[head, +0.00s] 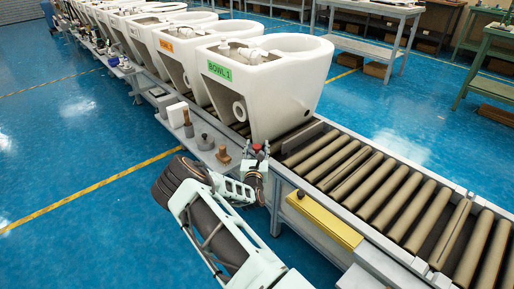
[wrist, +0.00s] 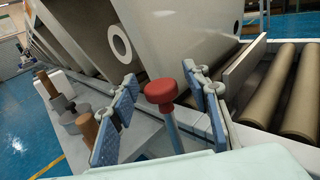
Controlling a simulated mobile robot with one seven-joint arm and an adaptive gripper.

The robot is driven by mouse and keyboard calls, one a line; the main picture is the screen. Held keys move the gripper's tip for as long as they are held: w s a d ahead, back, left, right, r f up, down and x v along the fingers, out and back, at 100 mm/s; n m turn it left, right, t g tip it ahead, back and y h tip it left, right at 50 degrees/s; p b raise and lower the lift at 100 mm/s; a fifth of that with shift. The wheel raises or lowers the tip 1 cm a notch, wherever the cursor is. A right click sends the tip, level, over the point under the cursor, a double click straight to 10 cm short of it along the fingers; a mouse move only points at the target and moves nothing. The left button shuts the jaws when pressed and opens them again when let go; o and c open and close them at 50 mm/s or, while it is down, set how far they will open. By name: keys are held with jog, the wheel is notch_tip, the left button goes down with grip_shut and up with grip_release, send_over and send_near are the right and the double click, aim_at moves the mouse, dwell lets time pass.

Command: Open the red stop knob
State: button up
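The red stop knob (wrist: 162,91) has a round red head on a blue-grey stem and stands upright in the middle of the wrist view. In the head view the red knob (head: 257,147) is a small red spot at the conveyor's near edge, in front of the first toilet bowl. My gripper (wrist: 160,78) is open, with one blue-padded finger on each side of the knob. Gaps show between the knob and both pads. In the head view my gripper (head: 255,163) is just below the knob and partly covers its surroundings. The lower stem is hidden in the wrist view.
White toilet bowl "BOWL 1" (head: 262,88) stands on the roller conveyor (head: 385,190), with several more behind it. A narrow side shelf (head: 207,157) holds small wooden and grey pieces left of the knob. A yellow box (head: 324,219) is on the conveyor's side at right.

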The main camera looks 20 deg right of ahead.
grip_shut()
notch_tip(320, 180, down, 6)
jog(key=shift+b, duration=0.6)
grip_release()
jog(key=shift+r, duration=0.1)
jog(key=v, duration=1.2)
